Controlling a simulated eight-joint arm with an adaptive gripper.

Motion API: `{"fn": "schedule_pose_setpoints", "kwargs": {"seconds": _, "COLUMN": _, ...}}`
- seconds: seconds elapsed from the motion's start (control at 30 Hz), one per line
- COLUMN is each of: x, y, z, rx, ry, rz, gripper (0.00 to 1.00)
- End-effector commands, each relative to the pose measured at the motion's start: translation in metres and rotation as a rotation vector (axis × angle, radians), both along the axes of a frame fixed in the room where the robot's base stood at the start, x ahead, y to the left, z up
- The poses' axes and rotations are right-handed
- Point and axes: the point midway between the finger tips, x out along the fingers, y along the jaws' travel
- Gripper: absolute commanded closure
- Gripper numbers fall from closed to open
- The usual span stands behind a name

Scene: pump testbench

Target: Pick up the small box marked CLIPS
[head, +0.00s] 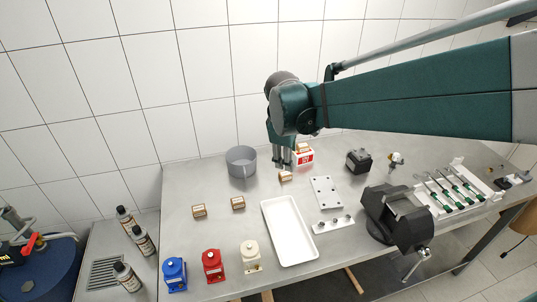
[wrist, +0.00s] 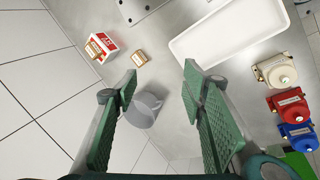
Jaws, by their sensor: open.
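Several small brown boxes with pale labels are on the bench. In the head view one stands left (head: 198,211), one beside it (head: 238,203), one just below my gripper (head: 285,176), and one on a red and white box (head: 304,159). I cannot read which is marked CLIPS. In the wrist view one brown box (wrist: 139,58) lies beyond my left finger, and another (wrist: 94,49) is at the red and white box (wrist: 106,42). My gripper (head: 284,164) is open and empty above the bench; its fingers also show in the wrist view (wrist: 160,78).
A grey round container (head: 241,162) stands left of my gripper. A white tray (head: 291,231) lies in front, beside a drilled plate (head: 326,191). A black vice (head: 396,218) and tool rack (head: 450,188) are right. Blue, red and cream pump units line the front left.

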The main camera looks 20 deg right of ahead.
Motion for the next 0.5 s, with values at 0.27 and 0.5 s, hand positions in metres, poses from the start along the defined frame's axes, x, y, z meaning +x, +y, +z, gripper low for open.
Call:
{"fn": "schedule_pose_setpoints", "kwargs": {"seconds": 0.27, "x": 0.042, "y": -0.007, "z": -0.025, "rx": -0.074, "ry": 0.082, "rz": 0.123, "gripper": 0.59}}
{"fn": "schedule_pose_setpoints", "kwargs": {"seconds": 0.5, "x": 0.076, "y": -0.012, "z": -0.05, "rx": -0.131, "ry": 0.155, "rz": 0.229, "gripper": 0.59}}
